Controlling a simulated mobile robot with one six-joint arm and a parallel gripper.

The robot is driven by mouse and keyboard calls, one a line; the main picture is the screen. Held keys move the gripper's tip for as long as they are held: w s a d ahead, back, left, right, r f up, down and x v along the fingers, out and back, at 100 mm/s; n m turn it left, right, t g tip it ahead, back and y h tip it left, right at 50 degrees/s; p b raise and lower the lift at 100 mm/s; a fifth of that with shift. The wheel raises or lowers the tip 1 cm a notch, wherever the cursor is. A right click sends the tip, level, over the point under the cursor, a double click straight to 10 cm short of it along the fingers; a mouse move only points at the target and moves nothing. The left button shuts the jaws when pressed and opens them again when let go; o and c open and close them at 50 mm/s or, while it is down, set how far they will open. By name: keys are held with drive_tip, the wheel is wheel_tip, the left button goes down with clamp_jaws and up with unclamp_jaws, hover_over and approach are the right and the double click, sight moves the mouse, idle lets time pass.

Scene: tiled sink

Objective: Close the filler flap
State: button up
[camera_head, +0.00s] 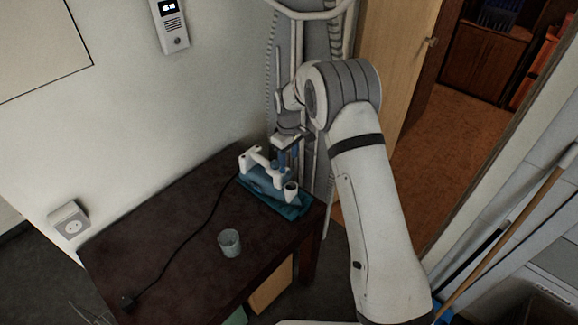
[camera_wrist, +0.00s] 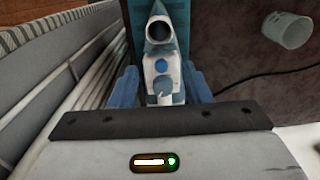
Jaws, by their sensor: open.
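A white and blue iron-like appliance (camera_head: 254,160) sits on a teal base (camera_head: 293,211) at the table's far right corner. In the wrist view the appliance (camera_wrist: 161,68) lies straight ahead, with a round dark opening (camera_wrist: 160,30) in a pale rim at its far end. A blue round button is nearer to me. I cannot clearly make out the filler flap or its angle. My gripper (camera_head: 285,152) points down over the appliance. In the wrist view its blue fingers (camera_wrist: 160,88) are apart, one on each side of the appliance's near part; contact cannot be told.
A clear cup (camera_head: 230,243) stands on the dark table (camera_head: 175,235); it also shows in the wrist view (camera_wrist: 287,30). A black cord runs from the appliance to a plug (camera_head: 127,302). Ribbed grey material and pale pipes stand close behind my gripper. The table's left part is mostly clear.

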sight(288, 177)
wheel_tip(288, 177, down, 6)
drive_tip(key=shift+f+p, duration=0.1)
drive_tip(key=shift+p, duration=0.7)
drive_tip(key=shift+c, duration=0.2)
drive_tip(key=shift+d, duration=0.1)
clamp_jaws()
